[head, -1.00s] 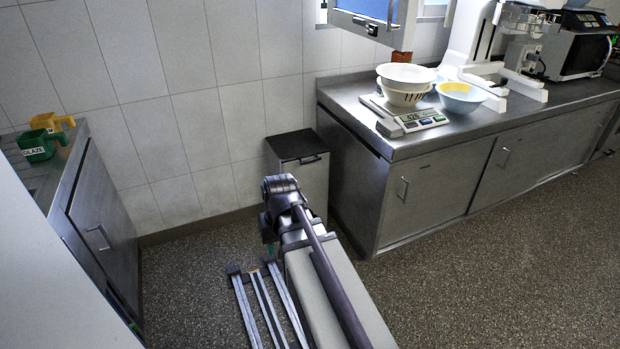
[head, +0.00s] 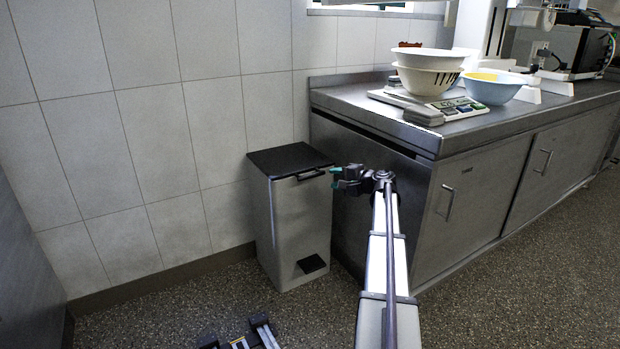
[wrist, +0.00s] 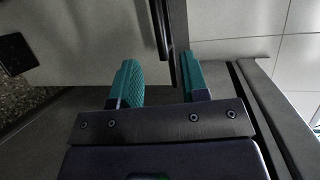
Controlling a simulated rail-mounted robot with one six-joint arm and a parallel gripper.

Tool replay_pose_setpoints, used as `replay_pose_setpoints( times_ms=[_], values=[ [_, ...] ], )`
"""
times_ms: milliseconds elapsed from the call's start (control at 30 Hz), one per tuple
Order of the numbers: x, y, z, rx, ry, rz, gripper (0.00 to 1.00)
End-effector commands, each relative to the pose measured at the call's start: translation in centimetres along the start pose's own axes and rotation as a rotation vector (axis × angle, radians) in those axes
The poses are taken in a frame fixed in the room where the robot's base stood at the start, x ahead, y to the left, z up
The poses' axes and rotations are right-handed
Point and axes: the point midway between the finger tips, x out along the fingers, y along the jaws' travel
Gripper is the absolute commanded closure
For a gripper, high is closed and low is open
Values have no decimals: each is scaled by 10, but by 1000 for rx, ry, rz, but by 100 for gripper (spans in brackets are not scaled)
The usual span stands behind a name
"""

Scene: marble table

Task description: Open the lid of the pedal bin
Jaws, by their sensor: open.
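The pedal bin (head: 292,228) is a tall pale metal box standing against the tiled wall, left of the counter. Its dark lid (head: 285,157) is shut, with a dark handle (head: 312,174) at the front edge. The black pedal (head: 312,264) is low on its front; it also shows in the wrist view (wrist: 15,53). My gripper (head: 337,178) is open beside the lid's front right corner, near the handle. In the wrist view, the handle (wrist: 160,28) lies ahead of the gap between the teal fingertips of my gripper (wrist: 160,78). I cannot tell whether they touch it.
The steel counter (head: 375,137) stands close on the right of the bin and my arm. It carries a scale (head: 455,107) with white bowls (head: 428,80) and a blue bowl (head: 492,92). The speckled floor (head: 200,305) left of the bin is mostly clear.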

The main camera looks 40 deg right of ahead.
Motion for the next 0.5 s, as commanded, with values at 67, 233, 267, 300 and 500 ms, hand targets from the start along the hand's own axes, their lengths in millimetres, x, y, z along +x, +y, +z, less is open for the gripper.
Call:
replay_pose_setpoints(
  times_ms=[67, 233, 267, 300, 500],
  values=[
    [13, 2, -1, -1, -3, 1, 59],
    [54, 3, -1, -1, -4, 2, 59],
    [61, 3, -1, -1, -4, 2, 59],
    [70, 3, -1, -2, -5, 2, 59],
    [100, 2, 0, -2, -3, 3, 59]
  ],
)
